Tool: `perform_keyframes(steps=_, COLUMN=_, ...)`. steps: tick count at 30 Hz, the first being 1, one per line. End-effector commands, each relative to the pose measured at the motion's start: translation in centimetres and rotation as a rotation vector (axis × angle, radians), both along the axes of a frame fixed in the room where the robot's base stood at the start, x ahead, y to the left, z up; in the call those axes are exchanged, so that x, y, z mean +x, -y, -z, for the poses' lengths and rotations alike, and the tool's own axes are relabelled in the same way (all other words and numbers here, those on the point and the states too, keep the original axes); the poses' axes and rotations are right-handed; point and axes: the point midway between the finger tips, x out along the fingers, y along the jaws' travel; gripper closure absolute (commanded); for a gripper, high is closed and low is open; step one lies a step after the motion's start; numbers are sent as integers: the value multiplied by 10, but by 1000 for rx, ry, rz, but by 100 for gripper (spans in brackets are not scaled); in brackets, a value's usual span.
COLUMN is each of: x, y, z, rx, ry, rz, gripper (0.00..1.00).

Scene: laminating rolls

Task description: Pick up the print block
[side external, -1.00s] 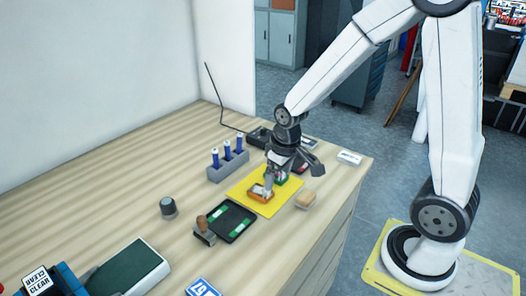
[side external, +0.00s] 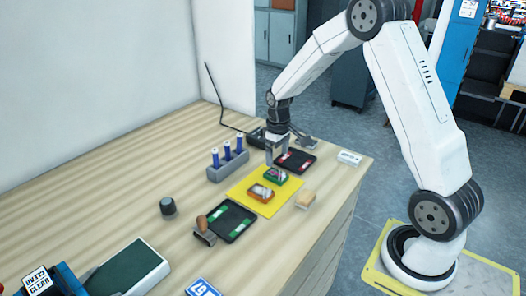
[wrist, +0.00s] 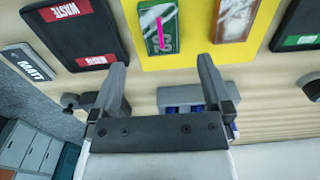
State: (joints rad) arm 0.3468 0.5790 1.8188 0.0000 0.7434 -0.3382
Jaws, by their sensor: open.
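A green block (side external: 276,175) with a pale top lies on the yellow mat (side external: 243,193). An orange block (side external: 261,193) lies beside it on the same mat. I cannot tell from any label which one is the print block. In the wrist view the green block (wrist: 159,27) carries a magenta mark, and the orange block (wrist: 235,18) is to its right. My gripper (side external: 277,161) is open and empty, over the mat's far end, just beyond the green block. In the wrist view the green block lies ahead of the gap between my fingertips (wrist: 163,65).
A black tray marked WASTE (wrist: 92,22) and a white label plate (side external: 349,157) lie to the right. A grey rack (side external: 228,168) with blue sticks stands left of my gripper.

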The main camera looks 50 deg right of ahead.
Motion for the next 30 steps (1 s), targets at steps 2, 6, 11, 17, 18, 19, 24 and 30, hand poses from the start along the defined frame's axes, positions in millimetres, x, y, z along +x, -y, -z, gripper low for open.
perform_keyframes(steps=2, x=-1, y=-1, z=8, rx=1, ry=-3, rz=0, gripper=0)
perform_keyframes(steps=6, x=0, y=-1, z=16, rx=0, ry=-1, rz=0, gripper=0)
perform_keyframes(steps=11, x=0, y=-1, z=17, rx=0, ry=-1, rz=0, gripper=0)
perform_keyframes(steps=17, x=0, y=-1, z=26, rx=1, ry=-2, rz=0, gripper=0)
perform_keyframes(steps=18, x=0, y=-1, z=30, rx=1, ry=-2, rz=0, gripper=0)
perform_keyframes(steps=19, x=0, y=-1, z=33, rx=1, ry=-3, rz=0, gripper=0)
perform_keyframes(steps=24, x=1, y=-1, z=52, rx=1, ry=-4, rz=0, gripper=0)
perform_keyframes(steps=30, x=2, y=0, z=67, rx=0, ry=-1, rz=0, gripper=0)
